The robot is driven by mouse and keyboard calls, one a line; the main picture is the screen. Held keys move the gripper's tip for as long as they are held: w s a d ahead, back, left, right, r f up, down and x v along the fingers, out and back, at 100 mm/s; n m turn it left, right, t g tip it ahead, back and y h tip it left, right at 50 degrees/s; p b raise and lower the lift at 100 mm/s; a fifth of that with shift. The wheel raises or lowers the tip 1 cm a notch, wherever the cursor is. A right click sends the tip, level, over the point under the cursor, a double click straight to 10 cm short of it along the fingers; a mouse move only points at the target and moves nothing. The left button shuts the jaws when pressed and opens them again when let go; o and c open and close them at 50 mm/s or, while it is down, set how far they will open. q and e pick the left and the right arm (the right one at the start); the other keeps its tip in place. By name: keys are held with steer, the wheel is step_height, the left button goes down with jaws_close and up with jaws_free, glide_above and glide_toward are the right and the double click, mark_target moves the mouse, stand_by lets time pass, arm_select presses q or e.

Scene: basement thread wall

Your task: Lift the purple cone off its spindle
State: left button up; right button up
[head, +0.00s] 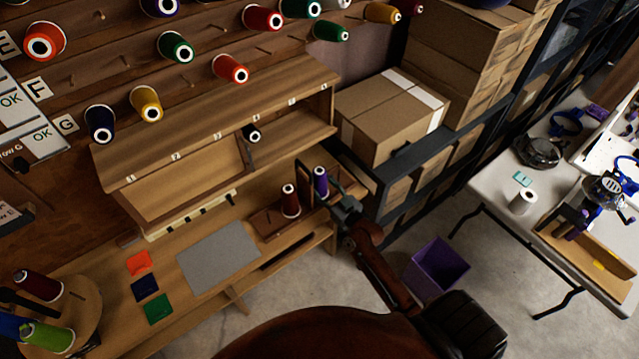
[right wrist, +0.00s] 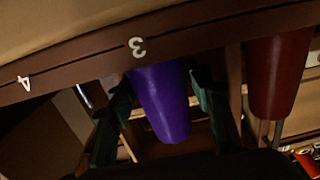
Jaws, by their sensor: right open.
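The purple cone (head: 321,182) stands upright at the right end of the wooden bench, beside a dark red cone (head: 290,202). My right gripper (head: 338,204) is at the purple cone, its arm reaching up from the lower right. In the right wrist view the purple cone (right wrist: 162,103) hangs between the two spread fingers of my right gripper (right wrist: 160,118), with a gap visible on the left. Whether the right finger touches it I cannot tell. The spindle is hidden inside the cone. My left gripper is not in view.
A wooden shelf unit (head: 215,125) rises behind the cones. In the right wrist view the dark red cone (right wrist: 277,75) is close on the right. Cardboard boxes (head: 392,112) stand behind right, and a purple bin (head: 436,266) is on the floor.

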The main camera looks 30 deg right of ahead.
steer(key=shift+c, duration=0.7)
steer(key=c, duration=0.9)
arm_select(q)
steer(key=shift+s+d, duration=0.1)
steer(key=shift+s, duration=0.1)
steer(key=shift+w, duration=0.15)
arm_select(e)
steer(key=shift+r, duration=0.1)
steer(key=shift+r, duration=0.6)
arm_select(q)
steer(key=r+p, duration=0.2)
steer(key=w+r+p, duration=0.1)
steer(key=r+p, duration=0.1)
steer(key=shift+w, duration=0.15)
arm_select(e)
step_height(320, 180, up, 17)
steer(key=shift+f, duration=0.15)
